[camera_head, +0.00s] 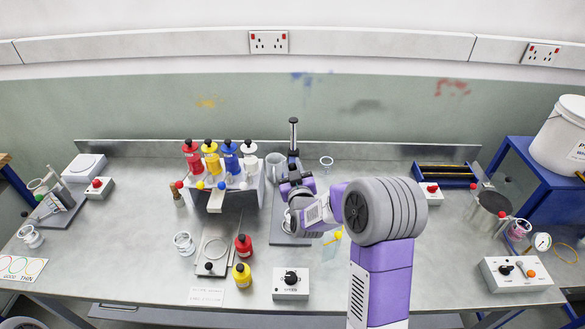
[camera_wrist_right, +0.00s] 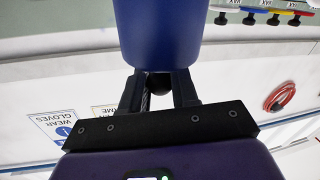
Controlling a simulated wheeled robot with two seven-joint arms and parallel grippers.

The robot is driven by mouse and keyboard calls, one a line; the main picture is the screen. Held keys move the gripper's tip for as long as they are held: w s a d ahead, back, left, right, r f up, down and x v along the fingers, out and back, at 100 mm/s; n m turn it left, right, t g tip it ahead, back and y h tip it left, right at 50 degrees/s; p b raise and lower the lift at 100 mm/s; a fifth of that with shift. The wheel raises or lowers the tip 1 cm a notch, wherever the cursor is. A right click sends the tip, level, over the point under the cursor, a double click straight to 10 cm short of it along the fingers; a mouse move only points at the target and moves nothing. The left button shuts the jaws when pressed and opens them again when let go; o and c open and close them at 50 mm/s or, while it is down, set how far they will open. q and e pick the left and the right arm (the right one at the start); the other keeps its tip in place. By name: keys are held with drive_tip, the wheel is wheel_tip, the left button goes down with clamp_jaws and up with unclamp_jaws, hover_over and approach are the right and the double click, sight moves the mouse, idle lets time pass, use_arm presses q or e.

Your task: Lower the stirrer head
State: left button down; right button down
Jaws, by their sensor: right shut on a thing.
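The stirrer stands at the middle back of the bench, with an upright dark post (camera_head: 293,136) and a flat grey base (camera_head: 277,232). My right arm reaches in from the front and covers much of it in the head view. My right gripper (camera_head: 285,188) is at the stirrer, partly hidden there by its own wrist. In the right wrist view, my right gripper (camera_wrist_right: 159,92) is shut on a black knob (camera_wrist_right: 159,82) just below the blue stirrer head (camera_wrist_right: 170,35). The stirrer's shaft and the head's height above the base cannot be made out. My left gripper is out of view.
Left of the stirrer, a white rack (camera_head: 238,192) holds red, yellow, blue and white bottles. A loose red bottle (camera_head: 243,246), a yellow bottle (camera_head: 242,274) and a control box (camera_head: 291,284) stand in front. A blue tray (camera_head: 445,173) lies at the back right.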

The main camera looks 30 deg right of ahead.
wheel_tip(320, 180, down, 6)
drive_tip(key=b, duration=0.5)
drive_tip(key=shift+f+b, duration=0.2)
drive_tip(key=shift+b, duration=0.15)
drive_tip(key=c, duration=0.9)
unclamp_jaws()
drive_tip(key=shift+s+a, duration=0.1)
drive_tip(key=v, duration=0.7)
drive_tip(key=shift+s+r, duration=0.1)
drive_tip(key=shift+s, duration=0.05)
